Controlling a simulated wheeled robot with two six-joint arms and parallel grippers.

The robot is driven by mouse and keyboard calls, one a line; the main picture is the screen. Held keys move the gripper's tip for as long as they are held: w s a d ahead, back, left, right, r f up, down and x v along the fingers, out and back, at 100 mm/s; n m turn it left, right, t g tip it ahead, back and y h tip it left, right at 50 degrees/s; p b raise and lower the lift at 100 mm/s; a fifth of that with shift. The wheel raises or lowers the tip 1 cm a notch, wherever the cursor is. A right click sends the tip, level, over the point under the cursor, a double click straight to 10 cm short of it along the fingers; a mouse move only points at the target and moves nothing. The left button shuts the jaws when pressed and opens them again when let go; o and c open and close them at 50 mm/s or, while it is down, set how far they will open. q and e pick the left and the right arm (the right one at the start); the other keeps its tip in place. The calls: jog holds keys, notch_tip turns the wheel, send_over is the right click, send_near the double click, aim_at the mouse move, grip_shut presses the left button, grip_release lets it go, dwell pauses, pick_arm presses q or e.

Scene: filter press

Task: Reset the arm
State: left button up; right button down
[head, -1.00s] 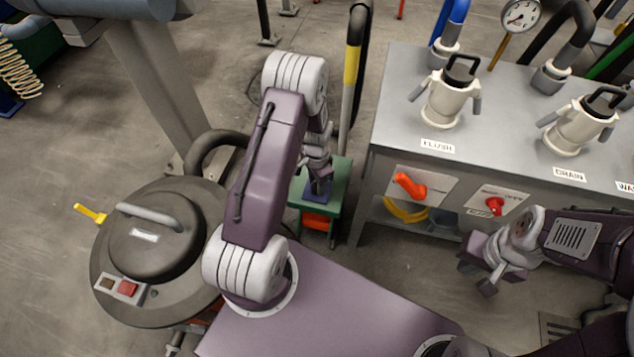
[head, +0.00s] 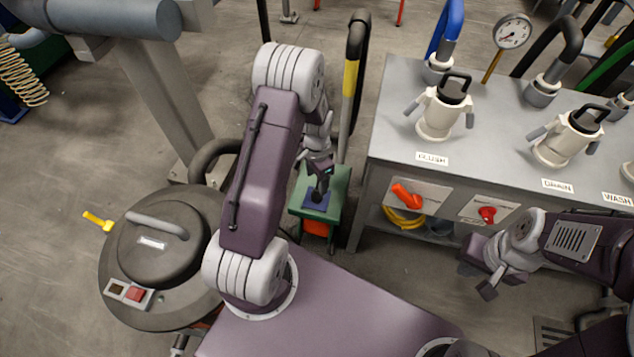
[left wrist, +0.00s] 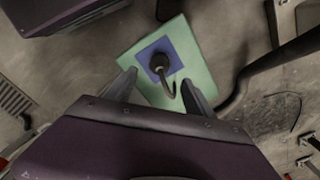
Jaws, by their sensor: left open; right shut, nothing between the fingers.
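My left arm reaches out over a small green stand (head: 333,190) with a blue pad (head: 309,203). A dark hooked tool with a round base (left wrist: 160,66) stands on the blue pad, and it also shows in the head view (head: 320,186). My left gripper (left wrist: 160,92) is open and empty, its fingers apart above the near edge of the stand. In the head view my left gripper (head: 317,155) is partly hidden behind its own arm. My right gripper (head: 478,281) is shut and empty, in front of the grey bench.
The grey bench (head: 400,105) on the right carries white cam-lock couplings (head: 445,108), with an orange handle (head: 406,196) and a red valve (head: 487,214) on its front. A round dark lidded vessel (head: 160,250) stands at left. A black and yellow pole (head: 350,75) rises behind the stand.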

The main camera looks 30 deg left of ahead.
pick_arm(q)
jog(key=shift+r, duration=0.55)
jog(key=d+r+t, duration=0.2)
jog(key=d+r, duration=0.3)
jog(key=r, duration=0.6)
jog(key=s+d+r+n, duration=0.25)
jog(key=s+n, duration=0.45)
jog(key=s, duration=0.6)
notch_tip(320, 180, up, 26)
jog(key=p, duration=2.7)
jog(key=shift+w+r+g, duration=0.15)
jog(key=shift+r+g, duration=0.1)
jog(key=shift+g, duration=0.15)
